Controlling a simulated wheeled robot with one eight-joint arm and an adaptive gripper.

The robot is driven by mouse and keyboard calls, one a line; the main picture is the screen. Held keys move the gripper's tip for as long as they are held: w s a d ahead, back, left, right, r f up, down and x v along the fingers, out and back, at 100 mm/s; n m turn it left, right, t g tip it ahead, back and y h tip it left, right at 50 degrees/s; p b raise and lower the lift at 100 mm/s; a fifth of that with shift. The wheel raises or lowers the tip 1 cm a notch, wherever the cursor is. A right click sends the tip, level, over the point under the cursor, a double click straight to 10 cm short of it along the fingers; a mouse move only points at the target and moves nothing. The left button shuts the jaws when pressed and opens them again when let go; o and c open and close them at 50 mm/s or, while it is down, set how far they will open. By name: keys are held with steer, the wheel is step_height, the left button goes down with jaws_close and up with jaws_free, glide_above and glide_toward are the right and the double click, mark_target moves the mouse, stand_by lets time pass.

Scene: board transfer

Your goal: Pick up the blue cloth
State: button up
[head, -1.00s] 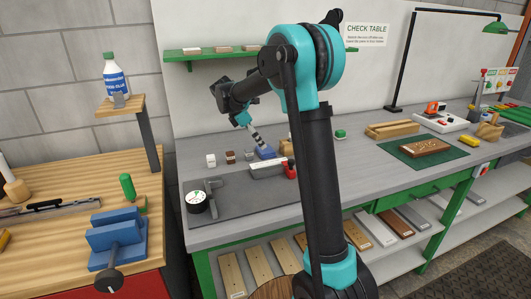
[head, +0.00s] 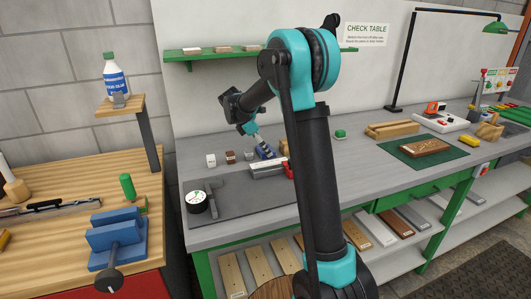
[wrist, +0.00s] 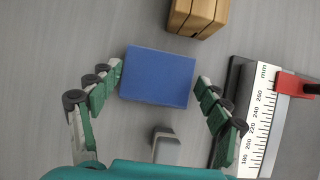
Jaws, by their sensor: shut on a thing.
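The blue cloth (wrist: 158,76) is a flat, folded rectangle in the wrist view, lying between the two green-padded fingers of my gripper (wrist: 159,79). The fingers are closed on its left and right edges. In the head view, my gripper (head: 266,152) reaches down to the grey bench behind the measuring scale. Only a little of the blue cloth shows there, mostly covered by the fingers. I cannot tell whether the cloth is clear of the bench.
A measuring scale (wrist: 259,115) with a red stop (wrist: 296,86) lies close on the right. A grooved wooden block (wrist: 198,15) stands just beyond the cloth. Small blocks (head: 231,156) and a round dial (head: 197,201) are to the left. A green shelf (head: 190,54) hangs behind.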

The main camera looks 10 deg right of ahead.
steer(key=shift+c, duration=0.3)
step_height(320, 180, up, 10)
stand_by(0.6)
steer(key=o, duration=0.4)
steer(key=shift+c, duration=0.2)
steer(key=c, duration=0.3)
steer(key=shift+s+d, duration=0.1)
steer(key=shift+d, duration=0.05)
